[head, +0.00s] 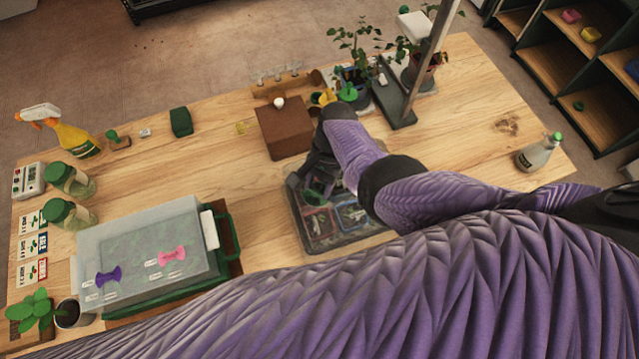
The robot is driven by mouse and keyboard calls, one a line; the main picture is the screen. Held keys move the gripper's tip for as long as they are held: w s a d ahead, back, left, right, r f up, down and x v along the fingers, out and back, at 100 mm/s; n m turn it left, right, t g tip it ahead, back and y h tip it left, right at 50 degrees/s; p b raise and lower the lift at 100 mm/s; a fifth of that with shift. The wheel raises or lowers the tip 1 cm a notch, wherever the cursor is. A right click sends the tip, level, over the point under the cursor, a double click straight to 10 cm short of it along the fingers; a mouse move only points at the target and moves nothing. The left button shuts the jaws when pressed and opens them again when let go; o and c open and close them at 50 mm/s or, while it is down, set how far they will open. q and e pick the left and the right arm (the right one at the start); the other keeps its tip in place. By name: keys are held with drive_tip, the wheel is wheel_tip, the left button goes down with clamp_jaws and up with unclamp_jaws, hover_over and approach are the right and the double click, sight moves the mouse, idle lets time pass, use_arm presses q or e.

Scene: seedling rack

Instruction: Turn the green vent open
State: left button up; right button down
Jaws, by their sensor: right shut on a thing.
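My right gripper (318,180) reaches down over a dark, clear-sided tray (345,240) near the middle of the table. It is shut, and a green piece that looks like the green vent (314,197) shows at its fingers. The wrist and fingers hide most of this piece, so its turn angle cannot be told. A second box with a cloudy lid (140,237) at the left carries a purple vent (109,276) and a pink vent (172,256). My left gripper is not in view.
A brown box (284,128) stands just behind my right gripper. A dark stand with a post (398,105) and leafy plants are at the back. A spray bottle (72,138) and jars (68,180) line the left. A green-capped bottle (539,152) stands right; the table around it is clear.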

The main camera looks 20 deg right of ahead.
drive_tip(key=n+h, duration=0.1)
drive_tip(key=n, duration=0.1)
drive_tip(key=n+g+b, duration=0.1)
drive_tip(key=n, duration=0.2)
drive_tip(key=shift+w+a+f+n+h, duration=0.1)
drive_tip(key=shift+a+n+h, duration=0.05)
drive_tip(key=shift+n+h, duration=0.2)
drive_tip(key=shift+a+n+h+b, duration=0.15)
drive_tip(key=shift+n+h+b, duration=0.6)
drive_tip(key=shift+n, duration=1.3)
drive_tip(key=shift+c, duration=1)
unclamp_jaws()
drive_tip(key=shift+g, duration=0.3)
drive_tip(key=p+v, duration=0.3)
drive_tip(key=v, duration=0.7)
